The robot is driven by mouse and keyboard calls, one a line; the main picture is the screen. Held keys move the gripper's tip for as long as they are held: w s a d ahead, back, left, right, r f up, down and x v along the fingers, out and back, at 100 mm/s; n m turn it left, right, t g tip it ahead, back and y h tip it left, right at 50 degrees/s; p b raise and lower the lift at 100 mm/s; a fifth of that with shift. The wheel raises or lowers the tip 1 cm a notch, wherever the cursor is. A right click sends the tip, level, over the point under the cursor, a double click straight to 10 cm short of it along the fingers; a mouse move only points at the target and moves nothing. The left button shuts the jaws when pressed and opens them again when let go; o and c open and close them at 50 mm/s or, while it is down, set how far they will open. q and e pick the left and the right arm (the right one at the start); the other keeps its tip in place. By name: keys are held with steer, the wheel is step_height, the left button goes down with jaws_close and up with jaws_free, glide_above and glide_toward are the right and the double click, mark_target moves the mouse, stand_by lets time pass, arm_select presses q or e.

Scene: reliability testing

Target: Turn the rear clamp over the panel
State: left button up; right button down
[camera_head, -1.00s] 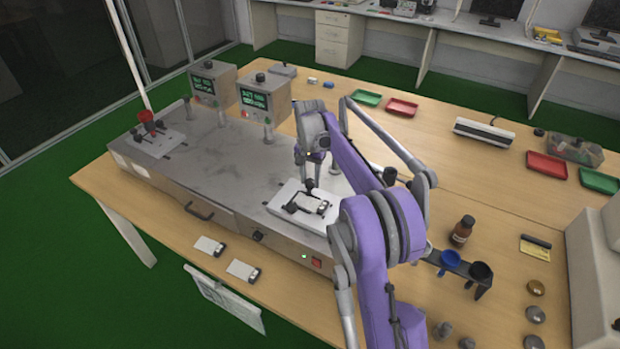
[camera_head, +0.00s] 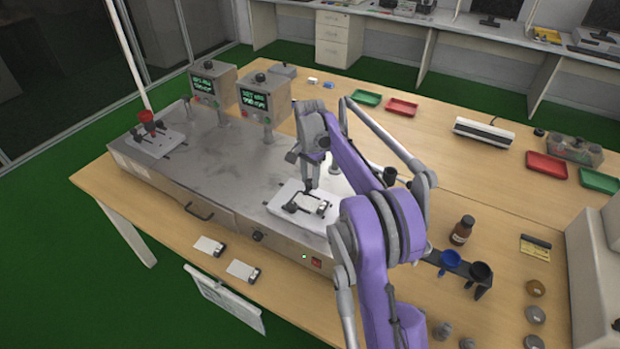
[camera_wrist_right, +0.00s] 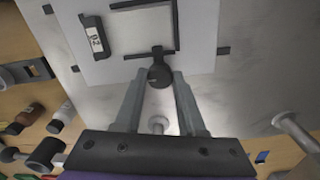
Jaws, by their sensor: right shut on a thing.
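A white fixture plate (camera_head: 276,205) sits on the right end of the grey metal station and carries a pale panel (camera_head: 305,204) in a dark frame. In the right wrist view the panel (camera_wrist_right: 143,32) is bordered by black bars. My right gripper (camera_head: 308,186) is at the plate's rear edge, shut on the rear clamp's round black knob (camera_wrist_right: 159,76). The clamp's dark arm (camera_wrist_right: 150,54) meets the panel's edge; how far it overlaps the panel is hard to tell. My left gripper is out of view.
Two display boxes (camera_head: 212,85) (camera_head: 264,98) stand behind the station. A second white fixture (camera_head: 155,142) with a red part is at its left end. Two small panels (camera_head: 209,246) (camera_head: 243,271) lie on the table in front. A brown bottle (camera_head: 462,230) stands to the right.

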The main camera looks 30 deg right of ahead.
mark_target(310, 181)
steer(key=c, duration=0.5)
jaws_free()
step_height(310, 181, up, 11)
steer(key=shift+p, duration=0.45)
steer(key=shift+a+f, duration=0.1)
steer(key=s+a+n+t, duration=0.3)
steer(key=s+a+n, duration=0.5)
steer(key=s+a, duration=0.55)
steer(key=s+a+f+n+t, duration=0.1)
steer(key=s+a+f+n, duration=0.2)
steer(key=s, duration=0.4)
steer(key=s+a+f+n+t, duration=0.1)
steer(key=s+a+f+n, duration=0.3)
steer(key=s+f, duration=0.3)
steer(key=shift+s+a+f+t, duration=0.3)
steer(key=shift+s+a, duration=0.05)
steer(key=shift+s, duration=0.45)
